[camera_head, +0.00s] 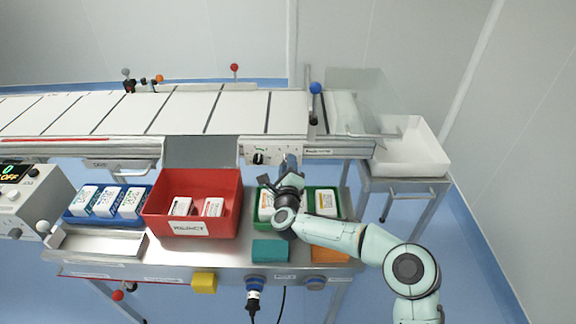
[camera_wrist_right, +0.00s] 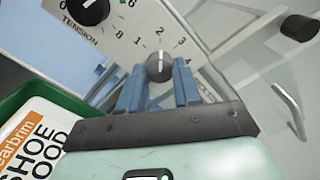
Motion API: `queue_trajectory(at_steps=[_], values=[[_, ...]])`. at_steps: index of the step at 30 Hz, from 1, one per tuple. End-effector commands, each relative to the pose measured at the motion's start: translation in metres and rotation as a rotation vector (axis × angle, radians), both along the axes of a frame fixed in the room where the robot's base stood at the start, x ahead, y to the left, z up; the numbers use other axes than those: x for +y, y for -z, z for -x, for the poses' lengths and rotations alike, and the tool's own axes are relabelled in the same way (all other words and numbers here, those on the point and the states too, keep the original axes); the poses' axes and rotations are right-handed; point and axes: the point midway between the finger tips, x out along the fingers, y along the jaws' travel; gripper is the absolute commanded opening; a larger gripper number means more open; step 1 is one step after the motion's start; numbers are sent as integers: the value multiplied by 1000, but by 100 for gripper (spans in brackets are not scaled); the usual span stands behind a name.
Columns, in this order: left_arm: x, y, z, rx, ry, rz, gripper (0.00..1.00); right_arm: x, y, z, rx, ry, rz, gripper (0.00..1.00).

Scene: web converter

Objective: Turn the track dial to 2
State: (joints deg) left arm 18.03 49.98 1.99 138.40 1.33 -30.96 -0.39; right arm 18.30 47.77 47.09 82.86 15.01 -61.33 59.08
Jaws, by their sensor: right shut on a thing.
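The track dial (camera_wrist_right: 158,68) is a small dark knob on the white control panel, ringed by the numbers 1 to 4. Its pale mark points up in the right wrist view, roughly toward the 2; the exact setting is hard to read. My right gripper (camera_wrist_right: 159,84) is shut on the dial, with one blue finger on each side. In the head view my right gripper (camera_head: 290,163) is at the panel below the conveyor and hides the dial. The label beside the dial is partly covered by a finger. My left gripper is out of view.
The tension dial (camera_wrist_right: 88,10) is left of the track dial. Below the panel, a green bin (camera_head: 338,208) holds boxes, beside a red reject bin (camera_head: 190,228) and a blue tray (camera_head: 72,218). A white bin (camera_head: 410,155) stands at the conveyor's right end.

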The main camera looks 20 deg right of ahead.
Motion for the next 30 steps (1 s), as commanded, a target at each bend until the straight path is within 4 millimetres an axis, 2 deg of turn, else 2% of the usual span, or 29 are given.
queue_trajectory(at_steps=[20, 21, 23, 30], values=[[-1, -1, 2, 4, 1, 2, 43, 0, 0, 0, 20, -1, 65, 2], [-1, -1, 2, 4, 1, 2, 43, 0, 0, 0, 20, -1, 65, 43], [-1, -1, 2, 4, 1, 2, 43, 0, 0, 0, 19, -1, 64, 58], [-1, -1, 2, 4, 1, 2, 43, 0, 0, 0, 19, -1, 64, 58]])
